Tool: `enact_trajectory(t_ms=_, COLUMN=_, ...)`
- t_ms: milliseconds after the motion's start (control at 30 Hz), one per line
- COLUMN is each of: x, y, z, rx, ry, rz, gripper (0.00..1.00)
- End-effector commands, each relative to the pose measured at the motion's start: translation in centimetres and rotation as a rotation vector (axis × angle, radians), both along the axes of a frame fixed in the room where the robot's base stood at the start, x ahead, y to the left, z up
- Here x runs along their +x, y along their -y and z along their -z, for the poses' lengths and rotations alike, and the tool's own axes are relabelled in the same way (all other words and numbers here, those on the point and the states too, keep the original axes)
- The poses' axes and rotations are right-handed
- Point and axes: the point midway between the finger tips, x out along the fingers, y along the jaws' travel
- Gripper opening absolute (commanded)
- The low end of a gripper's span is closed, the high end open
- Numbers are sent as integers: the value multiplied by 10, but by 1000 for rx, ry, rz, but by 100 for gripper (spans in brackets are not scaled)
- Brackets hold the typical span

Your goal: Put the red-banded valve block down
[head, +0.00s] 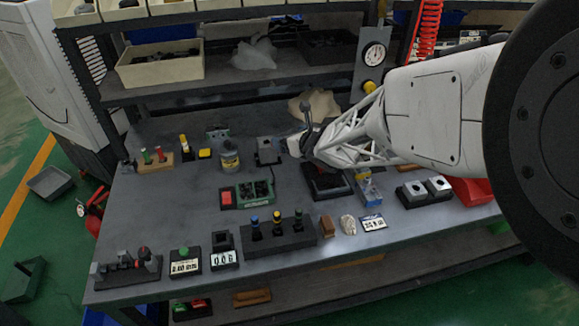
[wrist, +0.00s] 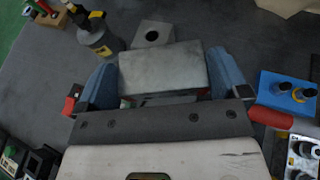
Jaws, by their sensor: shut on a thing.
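My gripper (wrist: 162,80) is shut on a grey metal block (wrist: 160,68), which sits between its two blue fingers in the wrist view. I take this to be the red-banded valve block, but no red band shows clearly on it. In the head view my gripper (head: 316,160) is low over a dark tray with some red (head: 328,187), and the held block is mostly hidden there. I cannot tell whether the block touches what is under it. Red parts (wrist: 272,117) show on both sides below the fingers in the wrist view.
A green-edged tray (head: 254,192) and a knob rack (head: 277,235) stand front left.

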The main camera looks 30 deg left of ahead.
Motion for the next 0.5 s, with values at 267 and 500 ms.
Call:
enact_trajectory(t_ms=267, x=0, y=0, z=37, rx=-1, ry=-2, rz=0, gripper=58)
enact_trajectory(t_ms=500, x=0, y=0, z=54, rx=1, ry=0, rz=0, gripper=58)
